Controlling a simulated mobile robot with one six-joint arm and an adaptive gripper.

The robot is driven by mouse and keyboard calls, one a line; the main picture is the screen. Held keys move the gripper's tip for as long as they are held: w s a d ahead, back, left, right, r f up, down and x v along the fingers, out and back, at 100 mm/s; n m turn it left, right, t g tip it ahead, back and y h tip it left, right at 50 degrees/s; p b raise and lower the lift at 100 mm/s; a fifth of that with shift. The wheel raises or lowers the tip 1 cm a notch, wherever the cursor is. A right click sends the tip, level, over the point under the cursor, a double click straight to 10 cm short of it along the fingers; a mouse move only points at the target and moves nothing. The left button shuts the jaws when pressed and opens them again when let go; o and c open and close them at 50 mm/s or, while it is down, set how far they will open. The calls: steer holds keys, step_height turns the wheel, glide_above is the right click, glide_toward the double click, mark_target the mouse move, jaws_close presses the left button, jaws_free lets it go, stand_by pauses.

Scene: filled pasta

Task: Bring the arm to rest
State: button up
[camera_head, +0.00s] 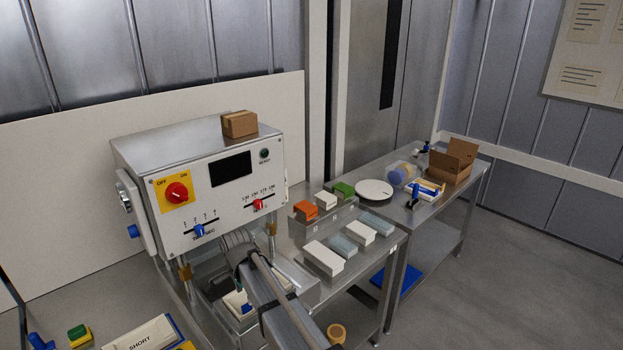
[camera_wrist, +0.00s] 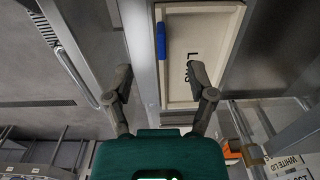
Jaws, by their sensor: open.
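My gripper (camera_wrist: 162,82) is open, its two dark fingers spread wide with nothing between them. Beyond the fingers in the wrist view is a cream tray (camera_wrist: 207,20) with dark lettering and a blue handle (camera_wrist: 161,42). I cannot tell the distance between the fingers and the tray. In the head view my arm reaches in front of a metal machine (camera_head: 215,165) with a red knob, a dark screen and two sliders. The fingers do not show clearly there. A white and blue piece (camera_head: 236,302) shows partly beneath the machine, beside my arm.
A small cardboard box (camera_head: 239,124) sits on the machine. Orange, white, green and grey-blue blocks stand on the steel table to the right, with a round white disc (camera_head: 374,190). An open carton (camera_head: 452,165) stands farther back. A tray marked SHORT (camera_head: 143,336) lies front left. Floor at right is clear.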

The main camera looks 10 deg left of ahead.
steer(key=d+n, duration=0.4)
steer(key=d, duration=2.3)
steer(key=s+d+n, duration=0.2)
steer(key=s+d, duration=0.2)
steer(key=d, duration=0.4)
steer(key=s+d+f+n+b, duration=0.1)
steer(key=s+d, duration=0.3)
steer(key=d, duration=0.4)
steer(key=shift+s+d+f+n, duration=0.15)
steer(key=shift+s+d+n, duration=0.15)
steer(key=shift+n, duration=0.2)
